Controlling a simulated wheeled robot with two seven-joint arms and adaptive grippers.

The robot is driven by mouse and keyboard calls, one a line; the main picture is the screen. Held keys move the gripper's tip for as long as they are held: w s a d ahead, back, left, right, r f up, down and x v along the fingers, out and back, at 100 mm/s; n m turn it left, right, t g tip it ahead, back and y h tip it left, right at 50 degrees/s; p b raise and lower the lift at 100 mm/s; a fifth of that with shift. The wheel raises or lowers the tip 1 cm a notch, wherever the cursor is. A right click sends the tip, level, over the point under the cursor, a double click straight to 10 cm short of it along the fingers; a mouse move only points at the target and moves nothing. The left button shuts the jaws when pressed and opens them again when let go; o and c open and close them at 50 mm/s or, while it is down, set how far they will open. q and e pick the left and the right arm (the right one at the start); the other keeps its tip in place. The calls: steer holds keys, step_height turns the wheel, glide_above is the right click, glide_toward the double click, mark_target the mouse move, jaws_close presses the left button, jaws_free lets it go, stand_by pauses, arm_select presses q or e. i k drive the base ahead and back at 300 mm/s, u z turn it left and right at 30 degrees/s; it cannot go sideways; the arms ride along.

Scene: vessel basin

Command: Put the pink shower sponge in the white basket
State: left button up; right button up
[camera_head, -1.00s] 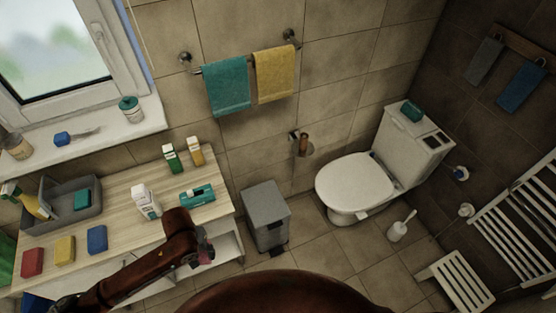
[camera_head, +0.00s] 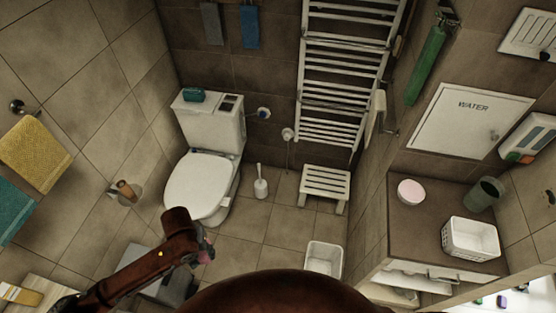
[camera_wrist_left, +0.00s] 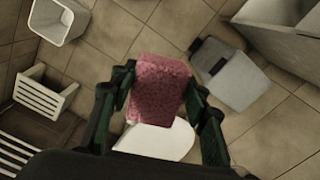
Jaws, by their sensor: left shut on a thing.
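The pink shower sponge (camera_wrist_left: 158,85) is between the two fingers of my left gripper (camera_wrist_left: 160,98), which is shut on it and holds it in the air above the floor. In the head view, my left gripper (camera_head: 206,248) is at lower centre-left, and a small part of the sponge shows pink beside it. The white basket (camera_head: 470,239), with slotted sides, stands on the brown counter at the right, well apart from my left gripper. Its inside looks empty. My right gripper is not in view.
A white bin (camera_head: 323,257) and a white stool (camera_head: 326,185) stand on the floor. The toilet (camera_head: 200,185) is behind my left arm.

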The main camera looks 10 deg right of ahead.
mark_target(461, 244)
steer(key=z, duration=2.95)
